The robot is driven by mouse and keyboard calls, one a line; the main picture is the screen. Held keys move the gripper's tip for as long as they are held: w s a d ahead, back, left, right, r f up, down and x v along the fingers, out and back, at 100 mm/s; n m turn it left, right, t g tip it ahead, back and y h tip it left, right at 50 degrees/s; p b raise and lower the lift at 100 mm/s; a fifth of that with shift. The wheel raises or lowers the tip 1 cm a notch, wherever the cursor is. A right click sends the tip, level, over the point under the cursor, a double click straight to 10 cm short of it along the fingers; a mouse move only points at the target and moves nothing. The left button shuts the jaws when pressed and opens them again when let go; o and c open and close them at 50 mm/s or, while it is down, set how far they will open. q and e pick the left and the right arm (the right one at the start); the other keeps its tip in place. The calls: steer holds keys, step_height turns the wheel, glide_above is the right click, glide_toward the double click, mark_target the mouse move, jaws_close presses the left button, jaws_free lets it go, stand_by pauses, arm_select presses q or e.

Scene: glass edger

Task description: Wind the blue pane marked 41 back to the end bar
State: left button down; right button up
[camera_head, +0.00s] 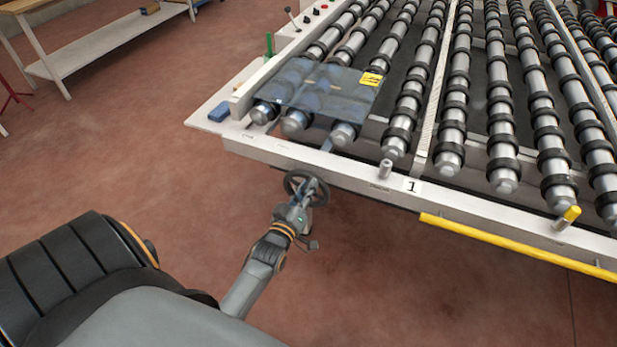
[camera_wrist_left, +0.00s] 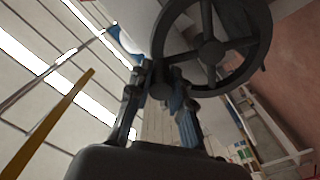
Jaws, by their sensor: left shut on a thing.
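The blue see-through pane (camera_head: 318,95) lies flat on the rollers at the near left corner of the conveyor table. It bears a yellow label (camera_head: 372,79) at its right corner; the number 41 cannot be read. A dark handwheel (camera_head: 306,187) sits below the table's near edge. My left gripper (camera_head: 297,208) is at the wheel's near side. In the left wrist view the gripper (camera_wrist_left: 161,82) is shut on the handwheel's knob, with the rim (camera_wrist_left: 262,50) just above. A pale bar (camera_head: 262,82) runs along the table's left side; I cannot tell if it is the end bar.
Rows of rollers (camera_head: 457,90) with black rings fill the table. A yellow rail (camera_head: 515,246) runs along the near edge at right, by a plate marked 1 (camera_head: 412,186). A blue block (camera_head: 219,112) sits on the left corner. A workbench (camera_head: 110,45) stands far left; open floor lies between.

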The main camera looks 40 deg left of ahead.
arm_select(q)
steer(key=shift+a, duration=0.1)
steer(key=c, duration=1.2)
jaws_free()
steer(key=shift+w, duration=0.1)
steer(key=v, duration=1.2)
